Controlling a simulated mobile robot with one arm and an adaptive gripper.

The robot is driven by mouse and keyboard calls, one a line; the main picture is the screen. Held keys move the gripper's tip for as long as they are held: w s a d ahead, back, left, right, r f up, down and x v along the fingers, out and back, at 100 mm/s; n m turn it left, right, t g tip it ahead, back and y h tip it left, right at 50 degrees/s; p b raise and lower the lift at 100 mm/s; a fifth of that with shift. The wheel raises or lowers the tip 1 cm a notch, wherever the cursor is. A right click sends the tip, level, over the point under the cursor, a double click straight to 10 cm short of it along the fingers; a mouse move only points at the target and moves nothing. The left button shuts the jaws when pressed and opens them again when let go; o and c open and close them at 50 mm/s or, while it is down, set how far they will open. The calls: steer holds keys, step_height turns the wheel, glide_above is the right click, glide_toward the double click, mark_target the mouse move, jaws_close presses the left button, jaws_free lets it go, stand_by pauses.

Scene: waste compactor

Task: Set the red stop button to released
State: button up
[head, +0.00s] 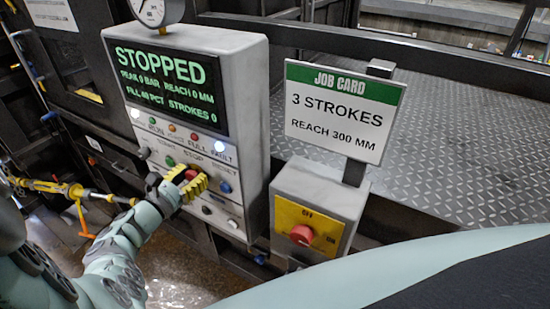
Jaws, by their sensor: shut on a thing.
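The red stop button (191,174) is on the lower front of the light grey control panel (243,130), under the STOP label. My gripper (187,182) is at the panel with its yellow fingers on either side of this button, shut on it. The fingers partly cover the button, so I cannot tell whether it is pressed in or out. The panel's screen (165,80) reads STOPPED, with peak 0 bar, reach 0 mm and strokes 0.
A green button (168,161) and a blue button (224,187) flank my gripper closely. A red rotary knob (301,235) on a yellow plate is on a grey box at right, below the job card (340,112). A gauge (152,10) tops the panel.

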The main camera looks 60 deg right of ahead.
jaws_close()
steer(key=shift+s+a+r+p, duration=0.1)
steer(key=shift+a+p, duration=0.25)
steer(key=shift+a, duration=0.55)
steer(key=o, duration=1)
jaws_free()
steer(key=a, duration=0.8)
steer(key=s+a, duration=0.1)
steer(key=a, duration=0.3)
steer(key=shift+w, duration=0.1)
